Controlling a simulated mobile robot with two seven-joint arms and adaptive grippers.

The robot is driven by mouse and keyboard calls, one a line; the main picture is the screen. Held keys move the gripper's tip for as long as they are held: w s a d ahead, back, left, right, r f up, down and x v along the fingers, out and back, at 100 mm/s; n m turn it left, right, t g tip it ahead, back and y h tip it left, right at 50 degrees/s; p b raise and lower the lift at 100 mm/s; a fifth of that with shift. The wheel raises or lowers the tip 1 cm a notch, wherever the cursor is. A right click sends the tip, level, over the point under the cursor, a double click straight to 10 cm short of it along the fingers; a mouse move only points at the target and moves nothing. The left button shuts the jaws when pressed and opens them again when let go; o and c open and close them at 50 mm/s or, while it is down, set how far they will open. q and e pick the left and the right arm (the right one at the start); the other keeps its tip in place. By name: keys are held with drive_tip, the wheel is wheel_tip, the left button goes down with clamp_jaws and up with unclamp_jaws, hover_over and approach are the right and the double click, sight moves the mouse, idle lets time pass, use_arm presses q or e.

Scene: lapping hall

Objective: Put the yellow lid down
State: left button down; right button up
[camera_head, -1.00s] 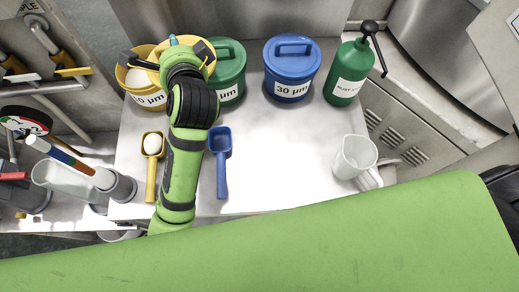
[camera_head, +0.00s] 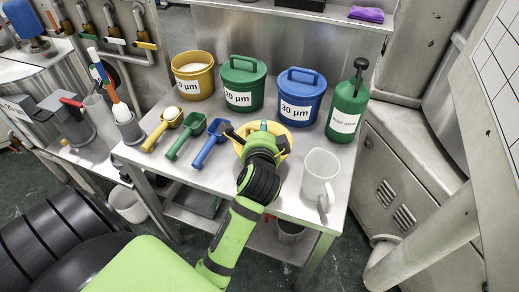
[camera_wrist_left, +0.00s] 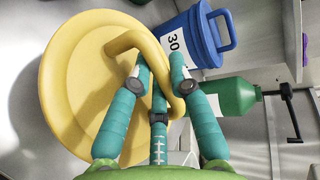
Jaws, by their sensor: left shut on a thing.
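The yellow lid (camera_head: 285,143) is at the front of the steel table, between the blue scoop (camera_head: 210,142) and the white pitcher (camera_head: 320,175). In the wrist view the round lid (camera_wrist_left: 75,85) and its bent handle (camera_wrist_left: 125,43) fill the left side. My left gripper (camera_head: 262,131) is above the lid and hides much of it in the head view. Its teal fingers (camera_wrist_left: 158,70) are shut on the lid's handle. I cannot tell whether the lid touches the tabletop. The yellow tub (camera_head: 192,76) stands open at the back left. My right gripper is not in view.
Green (camera_head: 243,84) and blue (camera_head: 300,97) lidded tubs and a green pump bottle (camera_head: 347,110) line the back. Yellow (camera_head: 163,128) and green (camera_head: 185,142) scoops lie at the left. The table's front edge is close. Bare tabletop (camera_head: 290,185) shows in front of the lid.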

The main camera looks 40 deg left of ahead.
use_arm(q)
drive_tip(key=f, duration=0.4)
drive_tip(key=shift+w+a+f, duration=0.1)
drive_tip(key=shift+a+f, duration=0.15)
drive_tip(key=shift+f, duration=0.1)
drive_tip(key=shift+d+f+b, duration=0.1)
drive_tip(key=shift+f+b, duration=0.45)
drive_tip(key=shift+f, duration=1.4)
drive_tip(key=shift+f, duration=0.25)
drive_tip(key=c, duration=1.2)
unclamp_jaws()
drive_tip(key=shift+r, duration=0.1)
drive_tip(key=shift+o, duration=0.2)
